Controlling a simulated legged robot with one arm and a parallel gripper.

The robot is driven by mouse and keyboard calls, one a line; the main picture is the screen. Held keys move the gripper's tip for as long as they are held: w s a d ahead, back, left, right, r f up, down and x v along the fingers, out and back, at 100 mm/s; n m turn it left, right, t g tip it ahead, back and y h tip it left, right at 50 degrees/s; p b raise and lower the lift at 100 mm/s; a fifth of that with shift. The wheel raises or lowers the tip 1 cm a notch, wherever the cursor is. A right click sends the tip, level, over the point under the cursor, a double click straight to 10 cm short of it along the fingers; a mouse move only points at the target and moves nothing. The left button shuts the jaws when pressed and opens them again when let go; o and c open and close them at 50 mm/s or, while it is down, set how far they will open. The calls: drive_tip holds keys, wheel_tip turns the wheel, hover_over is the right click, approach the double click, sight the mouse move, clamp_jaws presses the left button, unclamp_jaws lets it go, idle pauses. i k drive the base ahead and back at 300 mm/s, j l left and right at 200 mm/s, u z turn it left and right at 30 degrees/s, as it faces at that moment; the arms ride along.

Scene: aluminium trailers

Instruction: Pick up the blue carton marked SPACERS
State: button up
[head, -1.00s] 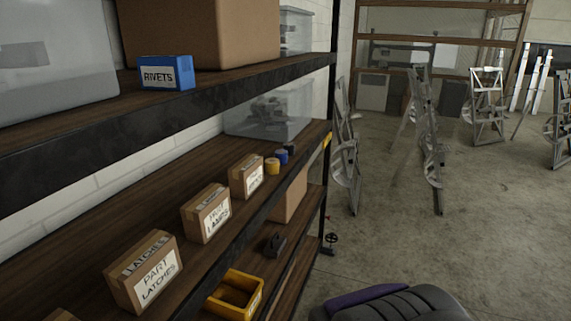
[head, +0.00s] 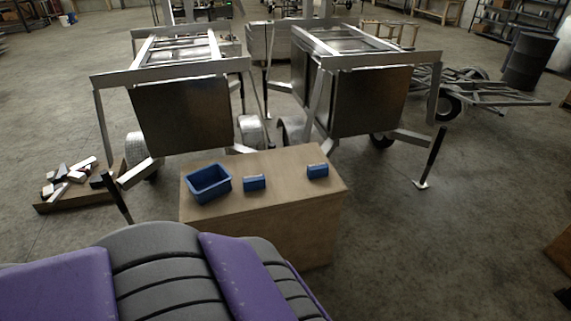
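Two small blue cartons stand on top of a brown wooden box in the head view. The left blue carton (head: 254,183) is close to a blue bin, and the right blue carton (head: 317,171) is nearer the box's right edge. Their labels are too small to read, so I cannot tell which one, if either, is marked SPACERS. My gripper is not in view.
The blue open bin (head: 208,184) sits at the left of the wooden box (head: 262,232). Two aluminium trailers (head: 190,110) (head: 365,100) stand behind it. A low tray of scraps (head: 68,186) is at left. Floor on the right is mostly clear.

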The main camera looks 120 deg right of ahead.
sight(314, 171)
drive_tip(key=z, duration=4.55)
drive_tip(key=i+l+z, duration=0.55)
drive_tip(key=i+z, duration=0.2)
drive_tip(key=i, duration=0.2)
drive_tip(key=i+z, duration=0.4)
drive_tip(key=i+l, duration=0.15)
drive_tip(key=i, duration=0.6)
drive_tip(key=i+l, duration=0.15)
drive_tip(key=i, duration=0.6)
drive_tip(key=i+u, duration=0.2)
drive_tip(key=u, duration=0.25)
drive_tip(key=i+l+u, duration=0.2)
drive_tip(key=u, duration=0.25)
drive_tip(key=i+l+u, duration=0.2)
drive_tip(key=u, duration=0.2)
drive_tip(key=i+l+u, duration=0.15)
drive_tip(key=u, duration=0.3)
drive_tip(key=i+l+u, duration=0.2)
drive_tip(key=u, duration=0.25)
drive_tip(key=i+l+u, duration=0.2)
drive_tip(key=l+u, duration=0.2)
drive_tip(key=i+l+u, duration=0.15)
drive_tip(key=l+u, duration=0.15)
drive_tip(key=u, duration=0.15)
drive_tip(key=l+u, duration=0.4)
drive_tip(key=i+l, duration=0.1)
drive_tip(key=i, duration=0.2)
drive_tip(key=u, duration=0.05)
